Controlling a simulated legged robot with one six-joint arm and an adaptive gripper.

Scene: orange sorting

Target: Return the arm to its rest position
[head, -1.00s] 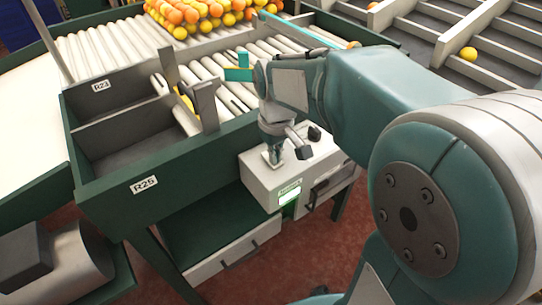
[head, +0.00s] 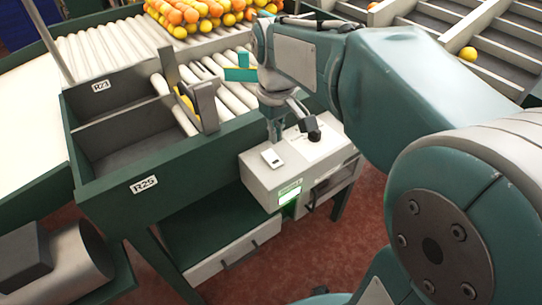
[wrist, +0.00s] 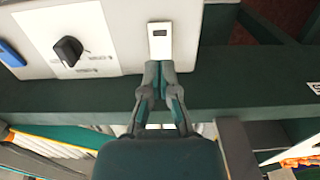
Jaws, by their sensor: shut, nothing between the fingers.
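My gripper (head: 274,137) points down beside the grey control box (head: 262,183) on the front edge of the sorting table. In the wrist view its two fingers (wrist: 158,68) are together with nothing between them. They show just below a white switch plate (wrist: 160,45) with a dark slot. In the head view this plate (head: 271,158) lies on top of the box, close under the fingertips. I cannot tell whether the fingertips touch it. My arm reaches in from the right and is bent at the elbow.
A black knob (wrist: 68,50) and a blue part (wrist: 10,54) are on the box. Bins marked R23 and R25 (head: 145,184) stand left, and a grey bracket (head: 205,105) rises near my gripper. Oranges (head: 200,14) are heaped behind on the rollers. Sloped lanes (head: 440,37) lie at the back right.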

